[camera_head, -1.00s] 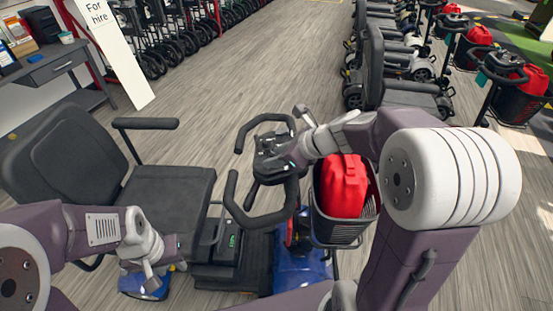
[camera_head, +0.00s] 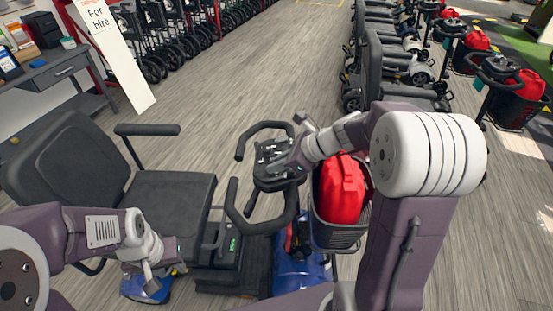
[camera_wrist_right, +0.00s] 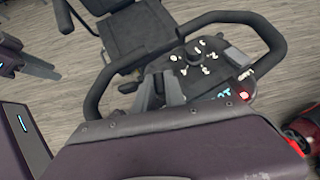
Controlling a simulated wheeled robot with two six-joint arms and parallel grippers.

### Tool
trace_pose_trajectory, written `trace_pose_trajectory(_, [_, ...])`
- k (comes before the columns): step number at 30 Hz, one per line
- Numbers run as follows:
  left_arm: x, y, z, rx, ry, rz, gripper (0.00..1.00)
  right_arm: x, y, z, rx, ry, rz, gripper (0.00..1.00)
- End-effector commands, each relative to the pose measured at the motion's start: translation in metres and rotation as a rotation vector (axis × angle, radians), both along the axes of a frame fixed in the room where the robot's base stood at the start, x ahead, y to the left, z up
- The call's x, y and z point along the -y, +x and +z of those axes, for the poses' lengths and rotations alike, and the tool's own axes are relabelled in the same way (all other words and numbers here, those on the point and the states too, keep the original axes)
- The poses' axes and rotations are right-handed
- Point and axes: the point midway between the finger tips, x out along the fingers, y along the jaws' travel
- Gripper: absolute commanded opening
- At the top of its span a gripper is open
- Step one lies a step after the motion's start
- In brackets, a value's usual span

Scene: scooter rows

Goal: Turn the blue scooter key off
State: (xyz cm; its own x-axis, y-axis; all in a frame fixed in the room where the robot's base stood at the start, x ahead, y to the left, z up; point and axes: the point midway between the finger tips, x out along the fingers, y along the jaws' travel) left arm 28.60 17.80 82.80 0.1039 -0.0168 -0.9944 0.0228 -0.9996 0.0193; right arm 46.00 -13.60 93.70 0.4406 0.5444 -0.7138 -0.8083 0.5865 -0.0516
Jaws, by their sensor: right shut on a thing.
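The blue scooter (camera_head: 300,275) stands in front of me, its seat to the left and its control console (camera_head: 270,178) between black looped handlebars. The console also shows in the right wrist view (camera_wrist_right: 205,62), with white markings, a dark knob and a red light. My right gripper (camera_head: 274,158) is at the console, its fingers (camera_wrist_right: 164,88) shut at the console's near-left part. The key is hidden at the fingertips. My left gripper (camera_head: 152,279) hangs low beside the scooter's seat base, away from the console; its jaw gap is unclear.
A black basket (camera_head: 338,236) with a red bag (camera_head: 341,188) hangs at the scooter's front, close under my right forearm. The scooter seat (camera_head: 165,200) is at left. Rows of other scooters stand at back and right. Open floor (camera_head: 250,80) lies between the rows.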

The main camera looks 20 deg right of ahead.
Motion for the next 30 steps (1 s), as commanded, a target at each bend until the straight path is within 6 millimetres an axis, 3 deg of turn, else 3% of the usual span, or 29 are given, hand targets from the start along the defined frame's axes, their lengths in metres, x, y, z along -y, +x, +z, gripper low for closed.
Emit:
trace_pose_trajectory(1, [0.000,0.000,0.014,0.000,0.000,0.000,0.36,0.001,0.000,0.006,-0.012,0.002,0.037,0.00])
trace_pose_trajectory(18, [0.000,0.000,0.116,0.000,0.000,0.000,0.36,0.001,0.003,0.007,-0.088,0.027,0.559,0.00])
trace_pose_trajectory(30, [0.000,0.000,0.148,0.000,0.000,0.000,0.36,0.001,0.004,0.001,-0.123,0.036,0.794,0.00])
